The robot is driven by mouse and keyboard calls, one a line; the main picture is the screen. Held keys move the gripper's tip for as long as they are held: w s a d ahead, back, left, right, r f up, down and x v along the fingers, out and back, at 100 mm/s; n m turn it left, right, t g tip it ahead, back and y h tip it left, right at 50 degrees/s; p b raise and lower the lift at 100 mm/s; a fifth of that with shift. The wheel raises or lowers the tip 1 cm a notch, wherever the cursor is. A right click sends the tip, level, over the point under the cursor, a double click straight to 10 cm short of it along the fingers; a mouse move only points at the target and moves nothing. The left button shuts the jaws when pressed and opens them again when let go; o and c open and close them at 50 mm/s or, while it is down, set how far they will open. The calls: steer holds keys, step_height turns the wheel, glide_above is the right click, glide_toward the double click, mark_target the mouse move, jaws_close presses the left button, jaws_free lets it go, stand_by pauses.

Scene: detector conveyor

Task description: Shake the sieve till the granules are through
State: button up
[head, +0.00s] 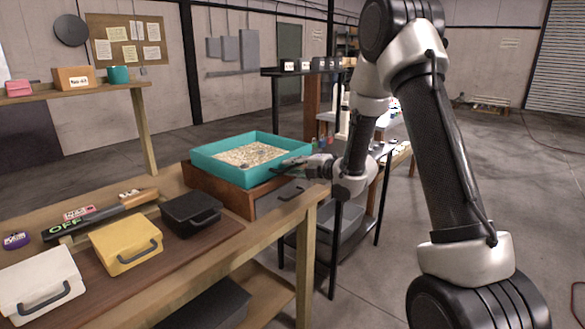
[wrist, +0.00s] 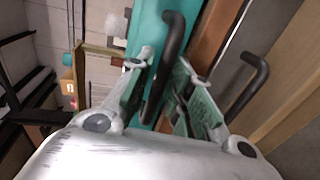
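The sieve is a teal square tray (head: 205,163) filled with pale granules (head: 250,154). It sits on a wooden box (head: 232,197) on the bench. My gripper (head: 287,163) is at the sieve's right side. In the wrist view the teal wall (wrist: 146,25) is ahead, with a black bar handle (wrist: 172,40) on it. The handle stands between the two fingers of my gripper (wrist: 165,62). The fingers look apart, with gaps beside the handle. Whether any granules lie below the sieve is hidden.
A second black handle (wrist: 250,85) is right of the fingers in the wrist view. White (head: 40,285), yellow (head: 120,232) and black (head: 190,207) handled cases stand on the bench at left. A dark bar with an "OFF" label (head: 100,215) lies behind them.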

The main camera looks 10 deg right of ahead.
steer(key=v, duration=1.1)
steer(key=shift+s, duration=0.2)
steer(key=shift+d, duration=0.15)
steer(key=shift+o, duration=1.2)
steer(key=shift+w, duration=0.1)
steer(key=shift+o, duration=0.2)
steer(key=w, duration=0.1)
steer(key=w+a, duration=0.1)
steer(key=w, duration=0.1)
steer(key=w+f, duration=0.1)
steer(key=shift+w+a, duration=0.2)
steer(key=shift+a, duration=0.05)
steer(key=x, duration=0.7)
steer(key=shift+a+r, duration=0.1)
steer(key=shift+c, duration=0.4)
jaws_close()
steer(key=shift+w, duration=0.1)
